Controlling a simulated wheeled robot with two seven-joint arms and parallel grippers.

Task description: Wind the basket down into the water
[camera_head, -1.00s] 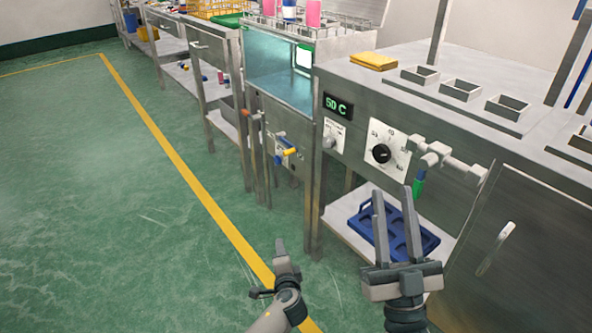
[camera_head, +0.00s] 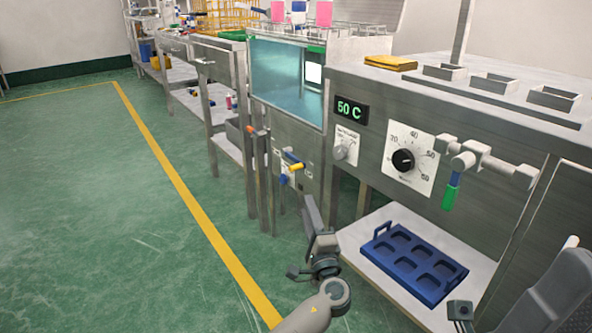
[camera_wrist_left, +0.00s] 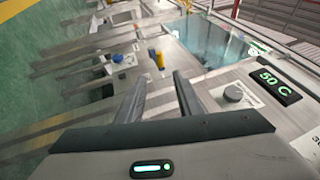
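The wire basket (camera_head: 345,31) sits at the top of the water bath, with pink and blue-white cans standing above the rim. The bath's window (camera_head: 285,80) shows pale blue water; it also shows in the left wrist view (camera_wrist_left: 207,42). On the bath's front is a small fitting with a yellow handle (camera_head: 293,160) and a blue knob (camera_head: 283,179). My left gripper (camera_head: 309,203) is below and right of it, apart from it. In the left wrist view its fingers (camera_wrist_left: 160,82) are spread and empty. Part of my right arm's end shows at lower right; its fingers cannot be made out.
The neighbouring machine has a 50 C display (camera_head: 350,110), a dial (camera_head: 403,160) and a green-tipped valve handle (camera_head: 451,195). A blue tray (camera_head: 415,262) lies on its low shelf. A yellow sponge-like block (camera_head: 391,62) lies on top. Green floor at left is clear.

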